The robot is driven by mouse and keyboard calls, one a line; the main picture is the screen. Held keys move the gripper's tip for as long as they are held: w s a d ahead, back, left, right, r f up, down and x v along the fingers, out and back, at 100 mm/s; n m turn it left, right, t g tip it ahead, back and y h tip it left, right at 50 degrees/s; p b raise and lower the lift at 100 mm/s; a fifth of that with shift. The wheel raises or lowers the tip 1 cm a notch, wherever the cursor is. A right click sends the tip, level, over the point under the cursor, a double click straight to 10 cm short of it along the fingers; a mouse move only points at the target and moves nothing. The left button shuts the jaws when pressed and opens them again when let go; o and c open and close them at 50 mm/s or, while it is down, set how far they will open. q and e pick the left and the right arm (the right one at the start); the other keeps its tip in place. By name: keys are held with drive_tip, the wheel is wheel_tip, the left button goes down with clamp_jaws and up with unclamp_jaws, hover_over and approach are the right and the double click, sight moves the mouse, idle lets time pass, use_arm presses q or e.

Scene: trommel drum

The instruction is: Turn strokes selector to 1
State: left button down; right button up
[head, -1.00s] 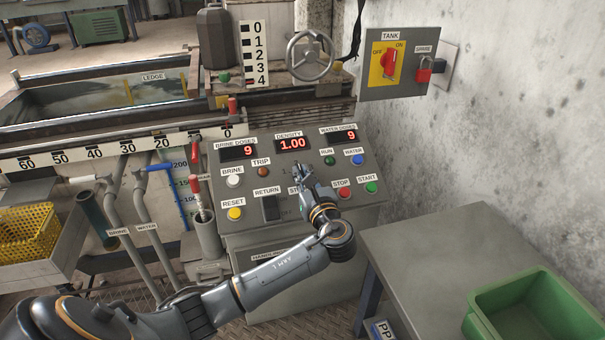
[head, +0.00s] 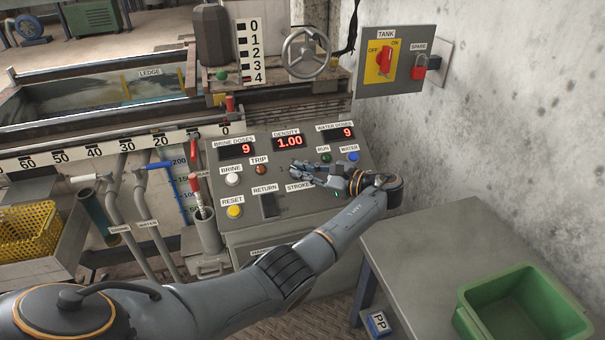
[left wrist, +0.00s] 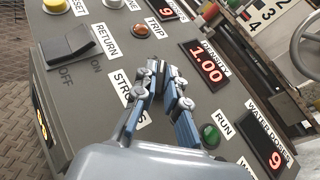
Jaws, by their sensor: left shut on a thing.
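The sloping grey control panel (head: 240,205) carries the white STROKES label (head: 297,187), which is partly covered by my left gripper (head: 294,168). The label also shows in the left wrist view (left wrist: 122,88). My left gripper is shut on the strokes selector beside that label, below the density display (head: 290,142) reading 1.00. The fingers hide the selector, so its setting cannot be read. In the left wrist view the fingers (left wrist: 160,70) come together over the panel. My right gripper is not in view.
Near the fingers are the RETURN switch (head: 269,205), the orange TRIP button (head: 261,170) and the green RUN button (head: 325,157). My left forearm hides the panel's lower right. A grey table (head: 430,235) with a green bin (head: 525,310) stands at right.

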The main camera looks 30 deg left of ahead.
use_arm(q)
drive_tip(key=shift+f+n+g+h+b, duration=0.1)
drive_tip(key=shift+n+g+h+b, duration=0.4)
drive_tip(key=shift+n+g+b, duration=0.5)
drive_tip(key=shift+g, duration=0.3)
drive_tip(key=c, duration=1.4)
unclamp_jaws()
drive_tip(key=shift+w, duration=0.1)
wheel_tip(320, 180, up, 10)
